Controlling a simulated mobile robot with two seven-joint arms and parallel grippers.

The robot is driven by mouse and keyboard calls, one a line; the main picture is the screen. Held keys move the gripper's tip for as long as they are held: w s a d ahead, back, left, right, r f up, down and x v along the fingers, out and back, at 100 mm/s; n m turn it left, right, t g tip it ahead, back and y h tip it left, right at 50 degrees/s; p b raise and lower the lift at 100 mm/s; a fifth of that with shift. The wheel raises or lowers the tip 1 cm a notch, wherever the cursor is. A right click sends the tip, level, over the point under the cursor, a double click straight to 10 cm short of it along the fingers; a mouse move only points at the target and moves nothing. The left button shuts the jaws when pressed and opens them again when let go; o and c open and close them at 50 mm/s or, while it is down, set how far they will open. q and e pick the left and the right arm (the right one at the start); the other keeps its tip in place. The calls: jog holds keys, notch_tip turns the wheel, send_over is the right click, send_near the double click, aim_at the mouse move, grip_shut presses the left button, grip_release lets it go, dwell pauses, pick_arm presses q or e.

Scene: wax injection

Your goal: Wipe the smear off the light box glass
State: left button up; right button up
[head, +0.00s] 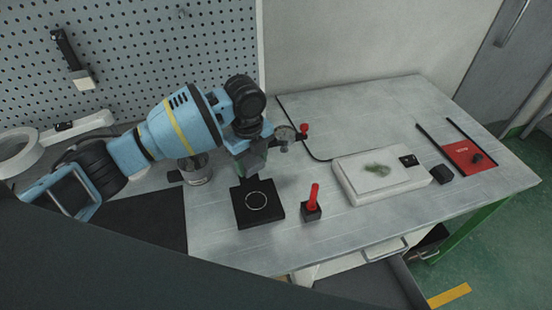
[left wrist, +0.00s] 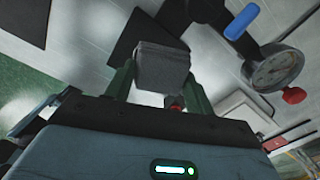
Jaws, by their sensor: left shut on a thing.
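The light box (head: 345,186) is a flat white box on the right half of the table in the head view. A dark greenish smear (head: 376,170) lies on its glass top. My left gripper (head: 252,162) is left of the light box, above the table behind a black plate. It is shut on a grey block-like pad (left wrist: 162,68), which sits between the green fingers in the left wrist view. The pad is apart from the light box. My right gripper is not in view.
A gauge (head: 285,134) with a red knob (head: 304,128) is close behind the gripper.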

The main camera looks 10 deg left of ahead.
pick_arm(q)
jog(key=n, duration=0.2)
jog(key=s+r+n, duration=0.1)
jog(key=n, duration=0.1)
jog(key=s+r+n, duration=0.1)
jog(key=n, duration=0.1)
jog(key=shift+s+a+n, duration=0.15)
jog(key=shift+a+n, duration=0.2)
jog(key=shift+n, duration=0.05)
jog(key=s+a+r+n, duration=0.2)
jog(key=s+n, duration=0.6)
jog(key=n, duration=1)
notch_tip(320, 180, up, 2)
jog(key=shift+s, duration=0.3)
